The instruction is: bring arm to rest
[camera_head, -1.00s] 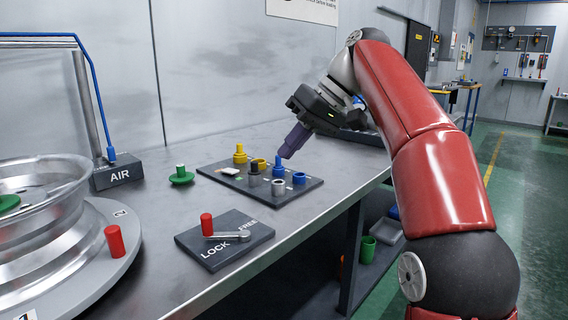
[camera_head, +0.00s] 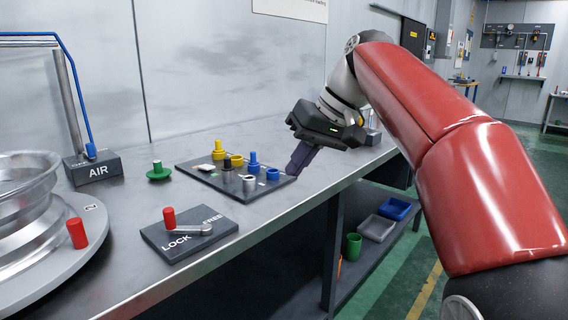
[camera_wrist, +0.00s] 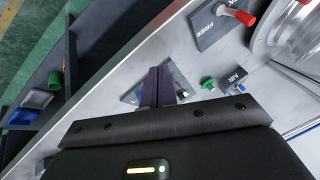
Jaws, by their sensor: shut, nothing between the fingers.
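My red arm reaches in from the right in the head view. My gripper (camera_head: 293,172) points down with its purple fingers together and nothing between them. It is by the right end of the dark board (camera_head: 208,181), apparently above the bench. In the wrist view the shut fingers (camera_wrist: 163,88) cover most of that board. The board bears a yellow peg (camera_head: 219,150), a blue peg (camera_head: 253,162), coloured rings and a grey ring (camera_head: 249,184).
The steel bench (camera_head: 130,290) carries a LOCK/FREE plate (camera_head: 208,240) with a red-knobbed lever, a green knobbed piece (camera_head: 158,172), an AIR block (camera_head: 92,168) and a wheel on a round base at left. A lower shelf holds a green cup (camera_head: 353,246), a grey tray and a blue tray (camera_head: 395,208).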

